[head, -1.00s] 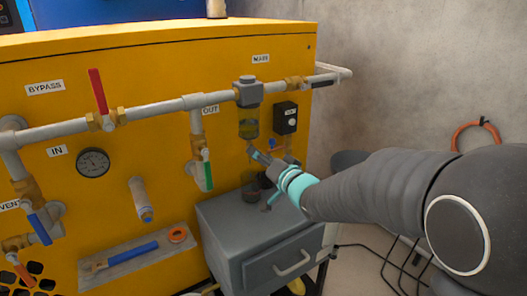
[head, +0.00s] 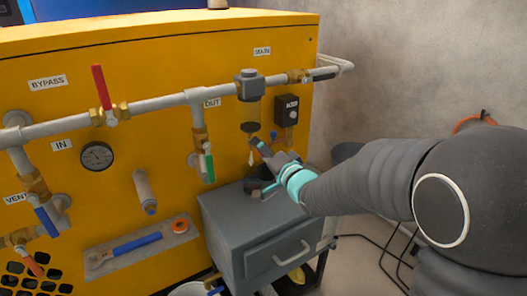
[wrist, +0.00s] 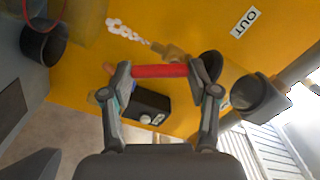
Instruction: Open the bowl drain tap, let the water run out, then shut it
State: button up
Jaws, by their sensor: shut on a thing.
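The filter bowl (head: 250,112) hangs under the grey filter head (head: 249,87) on the main pipe. It looks clear, with a dark ring at its lower end. My gripper (head: 262,148) is just below and right of it. In the wrist view my gripper (wrist: 160,71) is shut on a red bar, the tap handle (wrist: 160,71), which spans between the fingertips. A brass spout (wrist: 168,50) is beside the handle, with white blobs like water (wrist: 125,30) off its end. A dark cup (wrist: 43,45) is at the upper left; in the head view my gripper partly hides this area.
A grey drawer cabinet (head: 250,235) stands below my gripper. A black box (head: 287,112) with a knob is right of the bowl. The green-handled OUT valve (head: 208,167) is to the left. Cables lie on the floor at right.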

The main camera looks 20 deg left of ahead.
jog(key=o, duration=1.2)
jog(key=shift+a, duration=0.1)
jog(key=shift+c, duration=0.2)
